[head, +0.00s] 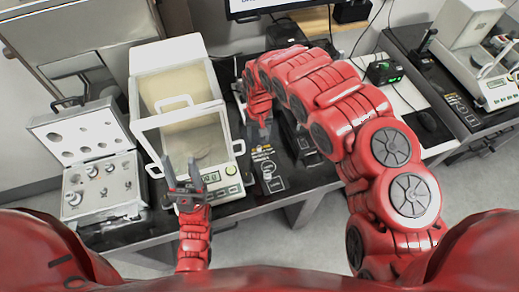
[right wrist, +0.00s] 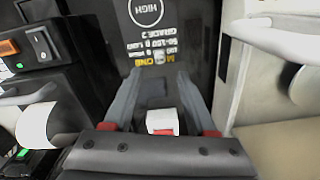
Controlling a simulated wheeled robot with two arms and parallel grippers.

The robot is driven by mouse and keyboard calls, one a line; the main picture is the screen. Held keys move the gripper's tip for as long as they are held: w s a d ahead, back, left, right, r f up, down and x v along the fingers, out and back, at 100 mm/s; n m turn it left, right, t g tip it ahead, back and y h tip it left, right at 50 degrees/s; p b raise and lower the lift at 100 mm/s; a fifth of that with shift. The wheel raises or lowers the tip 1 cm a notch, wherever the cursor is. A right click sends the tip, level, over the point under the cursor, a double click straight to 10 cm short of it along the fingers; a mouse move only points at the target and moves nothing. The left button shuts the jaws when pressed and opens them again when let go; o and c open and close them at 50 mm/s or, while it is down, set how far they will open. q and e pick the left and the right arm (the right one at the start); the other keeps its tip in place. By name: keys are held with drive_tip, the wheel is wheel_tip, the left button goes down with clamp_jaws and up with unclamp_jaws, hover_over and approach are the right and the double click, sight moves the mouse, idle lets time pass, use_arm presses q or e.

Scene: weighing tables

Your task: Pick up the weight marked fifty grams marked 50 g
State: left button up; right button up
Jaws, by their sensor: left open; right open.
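An open weight case (head: 88,208) lies at the left of the dark table in the head view. Several silver weights (head: 93,171) stand in its lower half; their markings are too small to read, so I cannot tell which is 50 g. My left gripper (head: 184,178) is open and empty in front of the balance, right of the case. My right gripper (head: 263,128) is low over the table, right of the balance. The right wrist view shows its jaws (right wrist: 158,100) apart, with a small white and red piece (right wrist: 163,121) between them that I cannot identify.
A balance (head: 230,190) with a glass draft shield stands mid-table. A black device with switches (right wrist: 40,48) is close left of the right gripper in the wrist view. Another balance (head: 492,92) is on the right table. A monitor (head: 275,5) is behind.

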sight(259, 146)
drive_tip(key=shift+a+f+p, duration=0.1)
drive_tip(key=shift+f+p, duration=0.35)
drive_tip(key=shift+f, duration=0.05)
drive_tip(key=f, duration=0.1)
drive_tip(key=f+p, duration=0.1)
drive_tip(key=f, duration=0.1)
drive_tip(key=shift+s+f+p, duration=0.3)
drive_tip(key=shift+f, duration=0.1)
drive_tip(key=shift+w+f, duration=0.15)
drive_tip(key=shift+f, duration=0.15)
clamp_jaws()
